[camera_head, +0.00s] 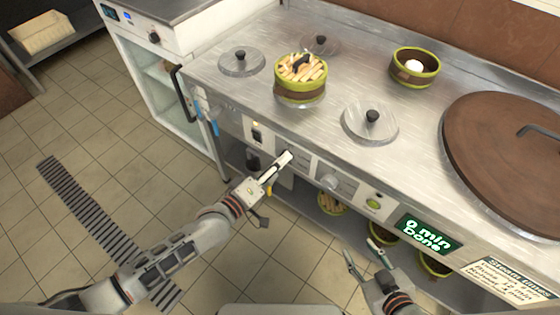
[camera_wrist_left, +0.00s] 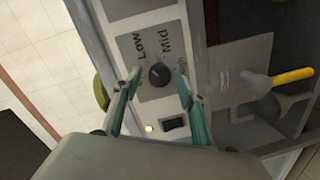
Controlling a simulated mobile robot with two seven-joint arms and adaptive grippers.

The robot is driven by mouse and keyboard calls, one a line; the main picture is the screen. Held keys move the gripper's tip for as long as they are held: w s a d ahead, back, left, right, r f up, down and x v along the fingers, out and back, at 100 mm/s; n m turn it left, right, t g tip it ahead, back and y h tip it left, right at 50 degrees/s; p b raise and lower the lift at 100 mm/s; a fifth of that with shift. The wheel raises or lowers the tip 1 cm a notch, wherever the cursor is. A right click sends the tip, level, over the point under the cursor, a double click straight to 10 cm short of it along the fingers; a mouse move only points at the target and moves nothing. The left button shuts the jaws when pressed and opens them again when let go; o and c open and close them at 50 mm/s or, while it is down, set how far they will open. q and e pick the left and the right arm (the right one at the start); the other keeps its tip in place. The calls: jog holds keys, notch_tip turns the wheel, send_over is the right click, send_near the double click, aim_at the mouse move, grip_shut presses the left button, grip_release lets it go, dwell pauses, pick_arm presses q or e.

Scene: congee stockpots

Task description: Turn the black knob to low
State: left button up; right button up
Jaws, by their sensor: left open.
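The black knob (camera_wrist_left: 158,74) sits on a grey front panel (camera_wrist_left: 150,50) marked Low, Mid and High in the left wrist view. Its pointer direction is too small to read surely. My left gripper (camera_wrist_left: 160,80) is open, with one finger on each side of the knob and visible gaps between. In the head view my left gripper (camera_head: 285,160) is at the stove's front panel and largely covers the knob. My right gripper (camera_head: 363,252) is open and empty, in front of the lower shelf.
A rocker switch (camera_wrist_left: 174,124) and a lit lamp (camera_wrist_left: 149,128) sit beside the knob. A grey knob (camera_head: 330,181) and a green button (camera_head: 373,204) are further right. A bamboo steamer (camera_head: 300,92), pot lids and a large brown lid (camera_head: 505,150) occupy the counter.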

pick_arm(q)
jog(key=v, duration=1.1)
pick_arm(e)
jog(key=shift+d, duration=0.1)
pick_arm(q)
jog(key=shift+s+r, duration=0.1)
pick_arm(e)
jog(key=shift+w+r, duration=0.1)
pick_arm(q)
jog(key=s+a+f+m+g+y+p, duration=0.2)
jog(key=s+a+m+y+p, duration=0.6)
jog(key=s+a, duration=0.4)
jog(key=s+f+m, duration=0.1)
jog(key=s, duration=0.2)
jog(key=shift+s+a+g, duration=0.25)
jog(key=shift+a+g, duration=0.1)
jog(key=shift+g, duration=0.05)
pick_arm(e)
jog(key=shift+m, duration=0.3)
jog(key=r, duration=0.1)
jog(key=a+r, duration=0.1)
jog(key=r, duration=0.1)
jog(key=s+r, duration=0.1)
jog(key=shift+a+r, duration=0.15)
jog(key=shift+r, duration=0.2)
jog(key=shift+w+r, duration=0.2)
jog(key=shift+r, duration=0.15)
